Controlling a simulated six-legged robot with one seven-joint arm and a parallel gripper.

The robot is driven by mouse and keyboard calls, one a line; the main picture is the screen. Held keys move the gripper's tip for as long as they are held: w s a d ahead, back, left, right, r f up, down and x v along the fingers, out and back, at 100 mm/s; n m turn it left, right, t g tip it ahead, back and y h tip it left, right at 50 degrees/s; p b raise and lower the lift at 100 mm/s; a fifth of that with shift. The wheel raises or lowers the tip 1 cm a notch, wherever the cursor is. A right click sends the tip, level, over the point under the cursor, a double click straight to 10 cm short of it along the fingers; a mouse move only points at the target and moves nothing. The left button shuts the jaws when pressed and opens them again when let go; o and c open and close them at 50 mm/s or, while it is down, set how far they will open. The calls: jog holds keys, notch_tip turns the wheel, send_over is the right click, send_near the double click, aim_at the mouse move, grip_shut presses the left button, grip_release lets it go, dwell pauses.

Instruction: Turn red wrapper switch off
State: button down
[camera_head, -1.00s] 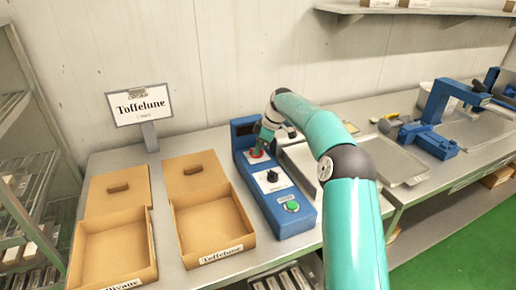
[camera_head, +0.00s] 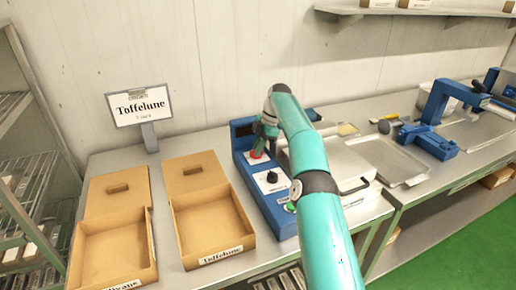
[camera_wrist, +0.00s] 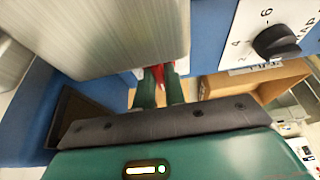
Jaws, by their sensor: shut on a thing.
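The red switch (camera_head: 259,156) sits near the back of the blue wrapper control box (camera_head: 243,142). It is mostly hidden by my gripper (camera_head: 263,146). In the wrist view, my gripper (camera_wrist: 159,78) has its two dark green fingers closed on the red switch (camera_wrist: 181,66). Which way the switch points cannot be told. A black dial (camera_wrist: 275,41) with numbers is beside it on the same box. A green button on the box's front part is partly covered by my arm.
Two open cardboard boxes (camera_head: 212,258) stand to the left of the control box, below a "Toffelune" sign (camera_head: 140,106). A metal tray (camera_head: 388,162) and a blue machine (camera_head: 440,125) are to the right. My arm spans the counter's front.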

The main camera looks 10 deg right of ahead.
dwell(0.6)
jog(key=c, duration=1.5)
grip_release()
jog(key=shift+o, duration=0.2)
jog(key=shift+r, duration=0.15)
